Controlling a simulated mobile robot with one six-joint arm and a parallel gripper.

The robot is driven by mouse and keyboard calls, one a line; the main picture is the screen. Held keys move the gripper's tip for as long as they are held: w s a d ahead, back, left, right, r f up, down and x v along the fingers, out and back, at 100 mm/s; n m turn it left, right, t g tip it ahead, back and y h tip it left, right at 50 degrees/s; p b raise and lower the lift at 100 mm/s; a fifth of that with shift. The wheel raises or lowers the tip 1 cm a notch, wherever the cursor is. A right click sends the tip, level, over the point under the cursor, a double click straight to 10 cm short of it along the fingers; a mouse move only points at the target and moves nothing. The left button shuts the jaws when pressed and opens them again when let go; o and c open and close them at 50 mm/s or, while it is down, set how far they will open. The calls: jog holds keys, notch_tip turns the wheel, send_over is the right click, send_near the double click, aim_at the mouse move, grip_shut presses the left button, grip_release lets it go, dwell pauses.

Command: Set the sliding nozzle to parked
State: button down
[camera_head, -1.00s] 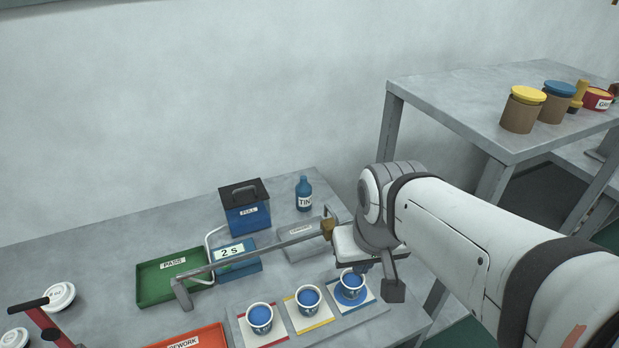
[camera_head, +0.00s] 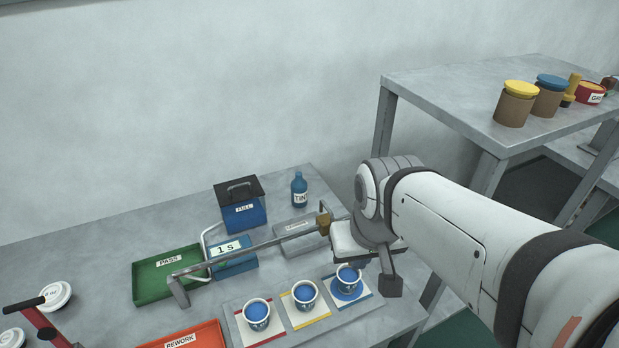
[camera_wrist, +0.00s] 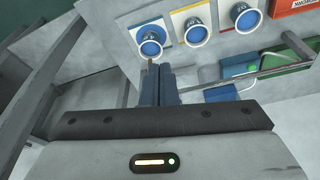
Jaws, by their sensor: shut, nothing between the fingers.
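The sliding nozzle appears as a small brass-coloured block (camera_head: 323,225) at the right end of a long grey rail (camera_head: 240,252), beside a grey labelled block (camera_head: 300,228); that label is too small to read. My gripper (camera_wrist: 158,66) is shut and empty, its two blue fingers together in the wrist view. In the head view the white gripper body (camera_head: 352,240) is just right of the nozzle, and the fingertips are mostly hidden. Whether it touches the nozzle cannot be told. The blue box under the rail has a display (camera_head: 227,247) reading "1 s".
Three cups with blue contents stand on red, yellow and blue mats in front of the rail; the nearest to my gripper is the right cup (camera_head: 347,279). A green PASS tray (camera_head: 150,285), red REWORK tray (camera_head: 205,335), lidded blue box (camera_head: 243,215) and blue bottle (camera_head: 299,188) stand around.

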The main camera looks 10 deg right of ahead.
jog(key=c, duration=2.1)
grip_release()
jog(key=shift+o, duration=0.7)
jog(key=shift+w+r, duration=0.1)
jog(key=shift+w, duration=0.1)
jog(key=o, duration=0.5)
jog(key=shift+n+g+h, duration=0.4)
jog(key=shift+n+g, duration=0.2)
jog(key=shift+n, duration=0.1)
jog(key=w, duration=0.3)
jog(key=w+r+b, duration=0.1)
jog(key=w, duration=0.2)
jog(key=w+b, duration=0.1)
jog(key=w, duration=0.3)
jog(key=shift+a+r, duration=0.25)
jog(key=shift+r, duration=0.05)
jog(key=n+g+h+b, duration=0.1)
send_near(327, 206)
jog(key=shift+n, duration=0.3)
jog(key=f, duration=0.5)
jog(key=d+f, duration=0.1)
jog(key=f, duration=0.1)
jog(key=shift+w+f, duration=0.2)
jog(key=shift+f, duration=0.2)
grip_shut()
